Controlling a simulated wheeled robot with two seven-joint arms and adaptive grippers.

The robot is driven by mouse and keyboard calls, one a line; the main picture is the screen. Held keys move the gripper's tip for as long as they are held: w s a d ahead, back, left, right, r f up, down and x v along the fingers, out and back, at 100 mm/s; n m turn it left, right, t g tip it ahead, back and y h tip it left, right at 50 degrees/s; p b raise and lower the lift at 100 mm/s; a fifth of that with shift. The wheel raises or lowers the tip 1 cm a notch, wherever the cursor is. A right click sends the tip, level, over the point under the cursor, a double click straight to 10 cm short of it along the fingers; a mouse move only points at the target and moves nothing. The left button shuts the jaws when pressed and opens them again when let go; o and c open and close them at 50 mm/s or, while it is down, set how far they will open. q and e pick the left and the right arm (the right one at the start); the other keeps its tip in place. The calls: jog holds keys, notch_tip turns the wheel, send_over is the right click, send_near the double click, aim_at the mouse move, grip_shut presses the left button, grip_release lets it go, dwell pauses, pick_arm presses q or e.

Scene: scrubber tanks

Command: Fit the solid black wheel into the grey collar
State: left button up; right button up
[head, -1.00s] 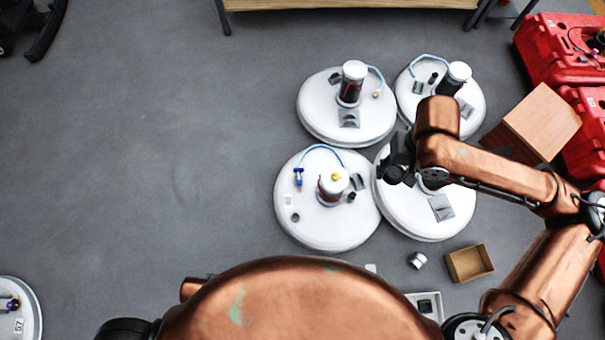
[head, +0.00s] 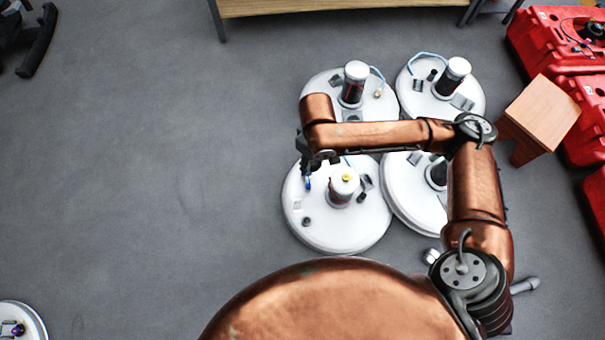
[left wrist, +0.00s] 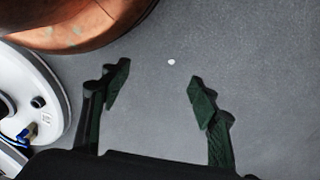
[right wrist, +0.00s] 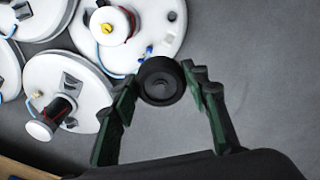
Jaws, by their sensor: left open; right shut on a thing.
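The solid black wheel (right wrist: 161,82) is in the right wrist view, between the fingers of my right gripper (right wrist: 160,90), which is shut on it. In the head view my right gripper (head: 308,165) is over the left edge of the front-left white tank (head: 345,235); the wheel is hidden there. A small dark grey round fitting (right wrist: 172,16) on that tank's top may be the grey collar; it also shows in the head view (head: 306,222). The wheel is apart from it. My left gripper (left wrist: 157,85) is open and empty above bare floor.
The front-left tank carries a white canister with a yellow knob (head: 344,180) and a blue hose end (right wrist: 146,52). Several other tanks stand close by. A wooden stool (head: 540,115) and red cases (head: 560,50) are right.

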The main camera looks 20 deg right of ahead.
jog(key=shift+s+a+f+n+b, duration=0.95)
jog(key=shift+f+n, duration=2.4)
jog(key=shift+f, duration=4.35)
jog(key=shift+s+a+f+n+b, duration=0.35)
jog(key=shift+s+f+n+b, duration=2.05)
jog(key=shift+f, duration=5.25)
jog(key=shift+w+a+f+n+b, duration=0.35)
jog(key=shift+a+f+n+b, duration=0.4)
jog(key=shift+f+n, duration=5.25)
pick_arm(q)
jog(key=w+d+f+t+h, duration=0.2)
jog(key=w+d+f+t, duration=0.2)
jog(key=w+d, duration=0.3)
jog(key=w+t, duration=0.1)
jog(key=w, duration=0.1)
jog(key=shift+w+d+f, duration=0.3)
jog(key=shift+w+d, duration=0.1)
pick_arm(e)
notch_tip(320, 180, down, 3)
jog(key=m, duration=0.3)
jog(key=shift+d+f+m, duration=0.1)
jog(key=shift+f+m, duration=0.1)
jog(key=shift+m, duration=0.05)
pick_arm(q)
jog(key=shift+r, duration=0.15)
pick_arm(e)
jog(key=shift+w+d+f, duration=0.1)
jog(key=shift+f, duration=0.1)
jog(key=shift+f, duration=0.1)
jog(key=shift+f, duration=0.35)
